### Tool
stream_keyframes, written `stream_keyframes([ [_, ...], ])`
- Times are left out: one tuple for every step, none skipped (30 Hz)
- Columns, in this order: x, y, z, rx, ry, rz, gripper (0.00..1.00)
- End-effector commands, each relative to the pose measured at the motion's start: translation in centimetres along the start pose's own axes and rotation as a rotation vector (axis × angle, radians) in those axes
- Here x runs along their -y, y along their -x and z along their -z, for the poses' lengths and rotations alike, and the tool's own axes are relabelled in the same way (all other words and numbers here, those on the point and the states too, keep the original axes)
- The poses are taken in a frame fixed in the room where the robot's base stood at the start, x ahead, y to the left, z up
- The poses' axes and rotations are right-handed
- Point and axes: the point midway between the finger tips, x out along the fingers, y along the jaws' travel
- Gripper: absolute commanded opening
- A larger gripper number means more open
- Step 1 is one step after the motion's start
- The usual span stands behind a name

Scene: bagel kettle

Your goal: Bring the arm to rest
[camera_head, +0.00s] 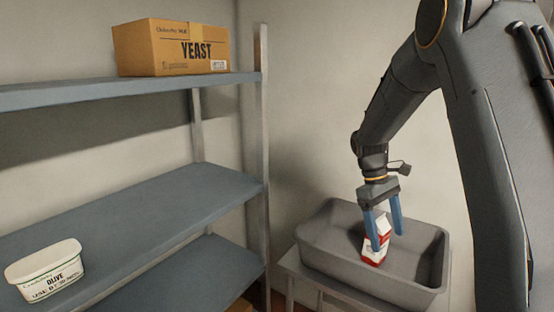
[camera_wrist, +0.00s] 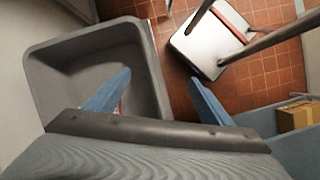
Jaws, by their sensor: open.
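My gripper (camera_head: 387,240) hangs from my arm with its two blue fingers apart, pointing down over a grey tub (camera_head: 318,221). A red and white carton (camera_head: 383,222) stands tilted in the tub, right by the fingers and partly hidden behind the left one. I cannot tell whether a finger touches it. In the wrist view my gripper (camera_wrist: 160,78) also shows spread fingers. The left finger is over the grey tub (camera_wrist: 45,62) and hides nearly all of the carton; the right finger is outside the tub, over the floor.
A shelf rack (camera_head: 130,218) stands at the left, holding a yeast box (camera_head: 172,48) on top and an olive tub (camera_head: 45,272) lower down. The wall is close behind the tub.

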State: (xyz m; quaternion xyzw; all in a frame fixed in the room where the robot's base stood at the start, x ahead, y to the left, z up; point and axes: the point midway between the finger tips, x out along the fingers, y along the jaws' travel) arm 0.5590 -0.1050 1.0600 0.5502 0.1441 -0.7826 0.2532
Motion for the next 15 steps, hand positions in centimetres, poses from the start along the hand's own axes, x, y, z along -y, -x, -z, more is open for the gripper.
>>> stream_keyframes([
  [1.0,-0.5,-0.1,-0.020,-0.017,0.002,0.75],
  [1.6,-0.8,-0.1,-0.036,-0.033,0.004,0.75],
  [2.5,-1.2,-0.2,-0.056,-0.053,0.007,0.75],
  [3.3,-1.4,-0.4,-0.073,-0.072,0.010,0.75],
  [4.2,-1.8,-0.5,-0.092,-0.092,0.014,0.75],
  [5.4,-2.4,-0.7,-0.120,-0.121,0.019,0.75],
  [6.5,-2.9,-0.9,-0.143,-0.148,0.025,0.75],
  [7.5,-3.4,-1.2,-0.167,-0.177,0.031,0.75],
  [9.0,-4.2,-1.6,-0.200,-0.219,0.040,0.75],
  [10.1,-4.8,-1.9,-0.225,-0.251,0.047,0.75],
  [11.2,-5.4,-2.3,-0.249,-0.285,0.055,0.75],
  [12.6,-6.2,-2.8,-0.278,-0.326,0.065,0.75],
  [13.6,-6.8,-3.1,-0.299,-0.358,0.073,0.75],
  [14.5,-7.4,-3.5,-0.318,-0.387,0.081,0.75],
  [15.6,-8.1,-4.0,-0.343,-0.425,0.090,0.75],
])
